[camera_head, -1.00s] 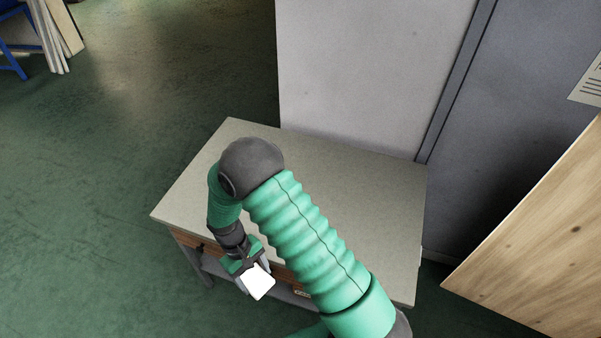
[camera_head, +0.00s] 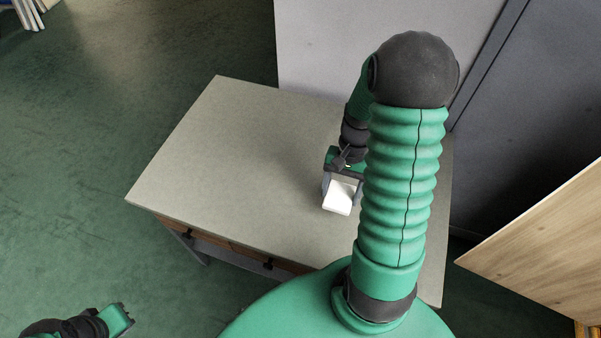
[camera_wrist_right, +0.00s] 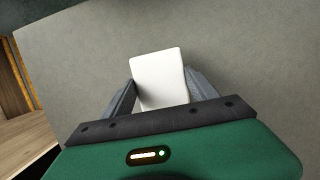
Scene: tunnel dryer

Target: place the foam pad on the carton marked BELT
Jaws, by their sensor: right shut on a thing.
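The white foam pad (camera_head: 338,198) is between the fingers of my right gripper (camera_head: 342,188), over the right part of the grey table top (camera_head: 235,150). In the right wrist view the pad (camera_wrist_right: 160,78) sticks out past the fingers of the right gripper (camera_wrist_right: 162,95), with a finger on each side. How high the pad is above the table is hard to tell. My left gripper (camera_head: 118,318) is at the lower left corner, over the green floor and away from the table; its jaws are not clear. No carton marked BELT shows in these views.
A light grey panel (camera_head: 330,50) stands behind the table, beside a dark grey surface (camera_head: 530,100). A wooden board (camera_head: 545,245) is at the right. The table's left half is bare. My right arm hides part of the table's right side.

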